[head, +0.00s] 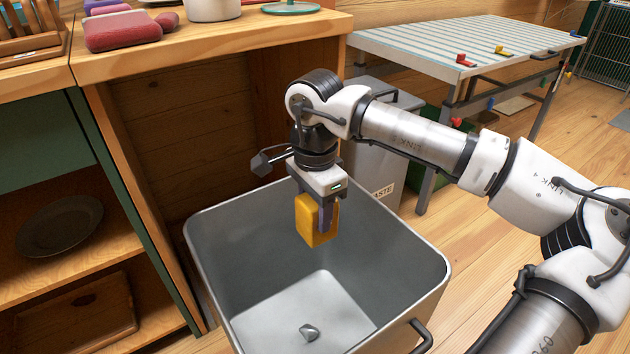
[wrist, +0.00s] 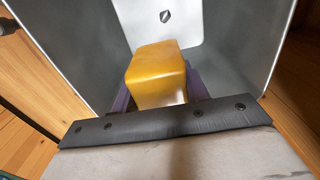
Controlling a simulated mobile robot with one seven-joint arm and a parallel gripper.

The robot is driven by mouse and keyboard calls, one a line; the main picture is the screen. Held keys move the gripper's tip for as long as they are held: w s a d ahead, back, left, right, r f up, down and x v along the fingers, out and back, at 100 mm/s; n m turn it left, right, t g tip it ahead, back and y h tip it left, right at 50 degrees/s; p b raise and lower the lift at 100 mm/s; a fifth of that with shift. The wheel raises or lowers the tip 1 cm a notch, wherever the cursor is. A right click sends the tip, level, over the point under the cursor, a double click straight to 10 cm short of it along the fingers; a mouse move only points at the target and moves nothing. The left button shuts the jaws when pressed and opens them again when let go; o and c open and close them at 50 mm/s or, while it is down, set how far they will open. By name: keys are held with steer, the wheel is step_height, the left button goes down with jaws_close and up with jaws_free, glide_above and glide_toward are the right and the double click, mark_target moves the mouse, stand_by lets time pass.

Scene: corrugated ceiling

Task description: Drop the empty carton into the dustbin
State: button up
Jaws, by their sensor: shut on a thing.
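A yellow carton (head: 306,220) hangs in my gripper (head: 327,218), which is shut on it. The carton is held over the open grey dustbin (head: 215,262), near the level of its rim and apart from its floor. The wrist view shows the carton (wrist: 157,72) between the purple fingers of my gripper (wrist: 158,92), with the bin's wall (wrist: 245,50) and pale floor beyond it. A small grey object (head: 309,332) lies on the bin floor. The carton's far side is hidden.
A wooden counter (head: 210,45) with a red item (head: 122,30) and a pot stands behind and left of the bin. A grey bin marked "ASTE" (head: 375,165) stands behind it. A striped table (head: 470,40) is at the back right.

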mark_target(315, 227)
steer(key=shift+w, duration=0.5)
step_height(315, 227, down, 6)
steer(key=b, duration=0.4)
steer(key=o, duration=1)
steer(key=shift+r, duration=0.1)
steer(key=shift+r, duration=0.1)
step_height(315, 227, up, 14)
steer(key=p, duration=0.4)
steer(key=shift+f, duration=0.2)
